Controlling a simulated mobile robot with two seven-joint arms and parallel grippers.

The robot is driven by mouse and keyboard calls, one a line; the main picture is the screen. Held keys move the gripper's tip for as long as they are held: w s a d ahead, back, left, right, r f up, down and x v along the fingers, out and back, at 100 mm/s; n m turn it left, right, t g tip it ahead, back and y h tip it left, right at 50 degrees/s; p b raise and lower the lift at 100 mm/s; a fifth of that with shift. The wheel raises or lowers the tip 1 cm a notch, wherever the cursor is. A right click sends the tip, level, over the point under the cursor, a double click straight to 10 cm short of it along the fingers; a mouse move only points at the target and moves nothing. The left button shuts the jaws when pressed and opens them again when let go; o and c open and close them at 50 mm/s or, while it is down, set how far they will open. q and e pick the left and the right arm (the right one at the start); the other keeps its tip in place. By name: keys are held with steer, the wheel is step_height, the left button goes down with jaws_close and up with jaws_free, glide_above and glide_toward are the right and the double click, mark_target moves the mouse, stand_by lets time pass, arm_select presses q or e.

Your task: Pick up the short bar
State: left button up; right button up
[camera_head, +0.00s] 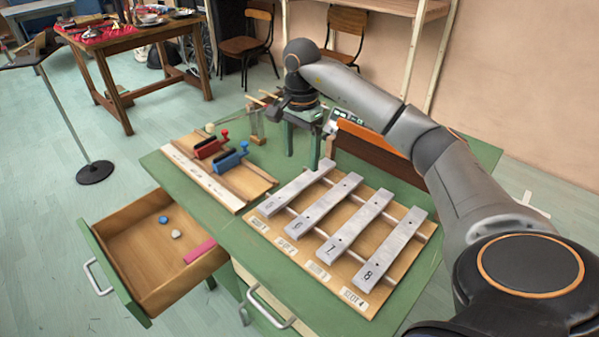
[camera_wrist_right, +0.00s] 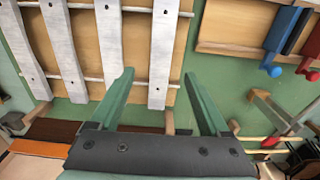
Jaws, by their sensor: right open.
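Several grey metal bars lie side by side on a wooden board with numbered slots. They are the leftmost bar (camera_head: 298,188), a second bar (camera_head: 324,206), a third bar (camera_head: 354,226) and the rightmost bar (camera_head: 390,249). I cannot tell for sure which one is the short bar. My right gripper (camera_head: 302,159) is open, pointing down at the far end of the leftmost bar. In the right wrist view that bar (camera_wrist_right: 164,45) appears between the green fingers of the gripper (camera_wrist_right: 158,75), with no visible grip on it. My left gripper is not in view.
A wooden tray (camera_head: 255,184) left of the bars holds a red clamp (camera_head: 208,148) and a blue clamp (camera_head: 231,160). An open drawer (camera_head: 140,250) at the front left holds small items. A brown box (camera_head: 375,158) stands behind the bars, near my right arm.

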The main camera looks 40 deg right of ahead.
mark_target(300, 183)
steer(key=f, duration=0.3)
steer(key=f+b, duration=0.1)
steer(key=f, duration=0.3)
steer(key=shift+a, duration=0.2)
jaws_close()
stand_by(0.5)
steer(key=shift+r, duration=0.1)
